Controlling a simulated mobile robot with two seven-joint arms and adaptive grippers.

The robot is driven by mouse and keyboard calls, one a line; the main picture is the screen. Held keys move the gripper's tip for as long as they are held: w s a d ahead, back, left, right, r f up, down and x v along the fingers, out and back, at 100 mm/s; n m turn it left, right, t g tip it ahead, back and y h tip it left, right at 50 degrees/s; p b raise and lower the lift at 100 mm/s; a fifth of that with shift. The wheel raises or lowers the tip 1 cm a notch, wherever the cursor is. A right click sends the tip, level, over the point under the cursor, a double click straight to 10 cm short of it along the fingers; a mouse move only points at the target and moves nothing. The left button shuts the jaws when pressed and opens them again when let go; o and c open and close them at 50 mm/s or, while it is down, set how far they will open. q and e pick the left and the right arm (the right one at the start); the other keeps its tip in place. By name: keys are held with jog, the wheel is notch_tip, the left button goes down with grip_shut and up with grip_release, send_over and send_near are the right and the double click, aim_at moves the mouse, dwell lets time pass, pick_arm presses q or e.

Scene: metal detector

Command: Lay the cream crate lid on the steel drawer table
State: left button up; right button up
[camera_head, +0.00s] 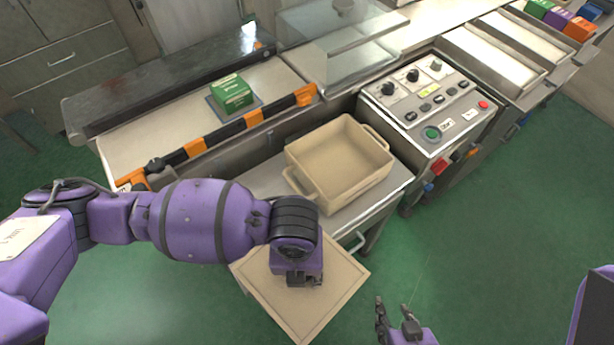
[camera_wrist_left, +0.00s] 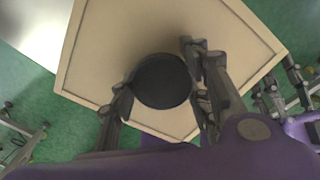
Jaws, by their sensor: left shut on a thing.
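The cream crate lid (camera_head: 335,275) is a flat square panel with a raised rim. It hangs in the air in front of the steel drawer table (camera_head: 385,204), below the table's front edge in the head view. My left gripper (camera_head: 304,281) is over the lid's middle. In the left wrist view its fingers are shut on the dark round knob (camera_wrist_left: 160,80) of the lid (camera_wrist_left: 110,45). The cream crate (camera_head: 355,190) stands open on the table. My right gripper (camera_head: 397,321) is open and empty, to the right of the lid.
A conveyor with a black and orange rail (camera_head: 225,130) carries a green box (camera_head: 232,94) behind the table. A control panel (camera_head: 425,105) stands right of the crate. A strip of tabletop left of the crate (camera_head: 255,182) is clear.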

pick_arm(q)
jog(key=shift+d+f+m, duration=0.1)
jog(key=shift+f+m, duration=0.15)
jog(key=shift+m, duration=0.55)
jog(key=shift+w, duration=0.1)
jog(key=w+a, duration=0.2)
jog(key=w, duration=0.1)
jog(key=w+a, duration=0.3)
jog(key=w, duration=0.1)
jog(key=w+a, duration=0.2)
jog(key=w, duration=0.2)
jog(key=shift+w+a, duration=0.1)
jog(key=shift+a, duration=0.3)
jog(key=w+a, duration=0.2)
jog(key=w, duration=0.1)
jog(key=shift+w+a+f+p, duration=0.2)
jog(key=shift+w+f+p, duration=0.05)
jog(key=shift+f+p, duration=0.15)
jog(key=shift+f, duration=0.3)
pick_arm(e)
jog(key=shift+w+a+r, duration=0.1)
jog(key=shift+w+r, duration=0.3)
jog(key=shift+w, duration=0.05)
